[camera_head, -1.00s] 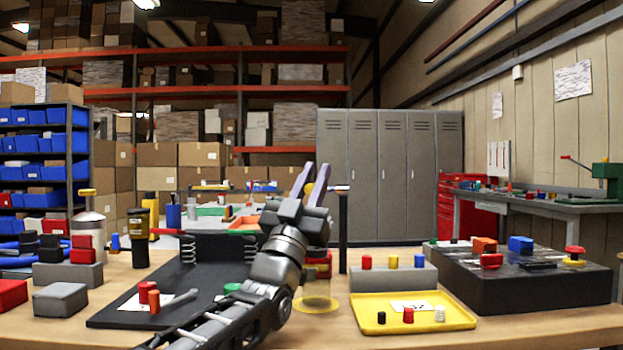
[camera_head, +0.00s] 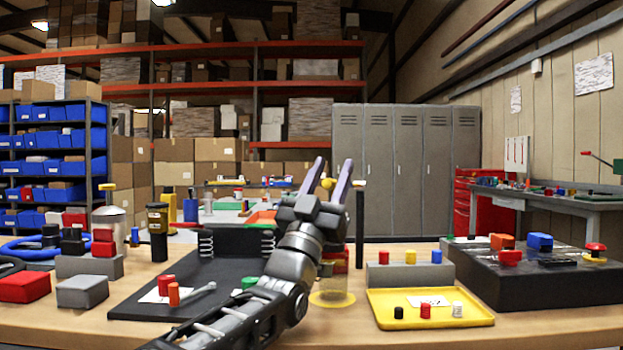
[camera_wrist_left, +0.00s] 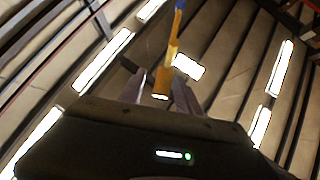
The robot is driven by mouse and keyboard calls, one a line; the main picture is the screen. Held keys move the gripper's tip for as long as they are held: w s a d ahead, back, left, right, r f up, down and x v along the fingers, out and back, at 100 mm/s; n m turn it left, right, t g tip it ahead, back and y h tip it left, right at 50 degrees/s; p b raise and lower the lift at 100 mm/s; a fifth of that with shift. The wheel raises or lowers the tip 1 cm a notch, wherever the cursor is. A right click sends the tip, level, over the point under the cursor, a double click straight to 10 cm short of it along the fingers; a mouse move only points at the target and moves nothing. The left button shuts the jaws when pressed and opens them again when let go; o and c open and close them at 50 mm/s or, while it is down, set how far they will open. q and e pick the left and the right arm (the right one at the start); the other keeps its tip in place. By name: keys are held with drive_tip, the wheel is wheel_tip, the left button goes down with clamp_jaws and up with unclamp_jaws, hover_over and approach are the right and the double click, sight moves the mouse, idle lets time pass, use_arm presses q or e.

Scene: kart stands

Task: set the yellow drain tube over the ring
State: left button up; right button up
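A see-through yellow tube shape (camera_head: 340,284) stands on the bench, partly behind my left arm. A flat yellow ring shape (camera_head: 330,299) lies around its foot; I cannot tell whether the two are separate pieces. My left gripper (camera_head: 334,164) is raised above and slightly behind this in the picture, fingers pointing up and apart. A small yellow patch shows between the fingers, and I cannot tell whether it is background. In the left wrist view the fingers (camera_wrist_left: 160,84) stand apart, with a thin yellow-orange strip seen between them. My right gripper is not in view.
A dark board (camera_head: 150,301) with red pieces and a wrench lies left. A yellow tray (camera_head: 380,312) with small cylinders is right, before a grey block (camera_head: 400,278). A black box (camera_head: 530,285) stands far right. A dark post (camera_head: 360,228) rises near my gripper.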

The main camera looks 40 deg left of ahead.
use_arm(q)
drive_tip(key=shift+s+f, duration=0.25)
drive_tip(key=shift+s, duration=0.05)
drive_tip(key=s+d+f+p, duration=0.1)
drive_tip(key=s+d, duration=0.1)
drive_tip(key=s, duration=1.1)
drive_tip(key=shift+f+p, duration=0.15)
drive_tip(key=shift+p, duration=0.25)
